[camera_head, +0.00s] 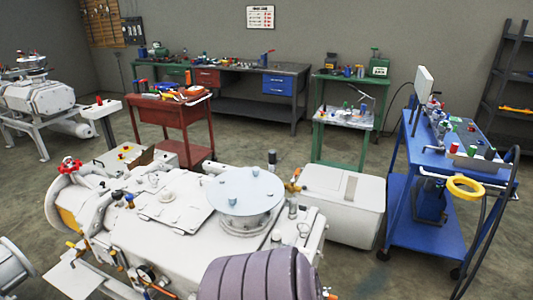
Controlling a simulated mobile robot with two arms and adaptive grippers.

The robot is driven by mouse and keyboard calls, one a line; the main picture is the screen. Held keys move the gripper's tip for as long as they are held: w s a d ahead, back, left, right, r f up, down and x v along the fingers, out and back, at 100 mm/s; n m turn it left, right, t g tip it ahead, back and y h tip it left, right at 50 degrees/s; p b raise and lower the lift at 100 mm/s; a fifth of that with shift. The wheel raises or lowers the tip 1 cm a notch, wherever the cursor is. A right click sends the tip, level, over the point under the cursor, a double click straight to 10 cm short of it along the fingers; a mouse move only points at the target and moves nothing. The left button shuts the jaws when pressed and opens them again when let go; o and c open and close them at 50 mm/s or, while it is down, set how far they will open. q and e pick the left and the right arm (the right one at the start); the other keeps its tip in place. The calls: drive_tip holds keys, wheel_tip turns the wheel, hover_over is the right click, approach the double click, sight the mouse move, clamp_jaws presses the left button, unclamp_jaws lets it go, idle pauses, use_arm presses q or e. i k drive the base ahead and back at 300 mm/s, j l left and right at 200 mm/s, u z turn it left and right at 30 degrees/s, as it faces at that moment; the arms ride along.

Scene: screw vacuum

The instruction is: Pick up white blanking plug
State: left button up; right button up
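I cannot pick out the white blanking plug with certainty. A large white screw vacuum pump (120,235) fills the lower left and middle of the head view. A pale round plate (245,192) lies on a round flange on its top. A small white round piece (168,195) sits on the flat cover left of that plate. Small red, green and pale pieces stand on the blue cart (408,180) at the right, too small to tell apart. Neither of my grippers is in view.
A ribbed purple-grey cylinder (255,277) stands at the bottom middle. A white box (342,205) is right of the pump. A red cart (170,125), a green table (345,125) and a long workbench (235,90) stand behind.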

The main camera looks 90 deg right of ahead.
sight(276, 235)
drive_tip(key=i+z, duration=0.15)
drive_tip(key=z, duration=0.35)
drive_tip(key=i+z, duration=0.15)
drive_tip(key=z, duration=0.35)
drive_tip(key=i+z, duration=0.15)
drive_tip(key=z, duration=0.35)
drive_tip(key=i+j+z, duration=0.1)
drive_tip(key=z, duration=0.35)
drive_tip(key=i+j+z, duration=0.1)
drive_tip(key=z, duration=0.4)
drive_tip(key=j, duration=0.1)
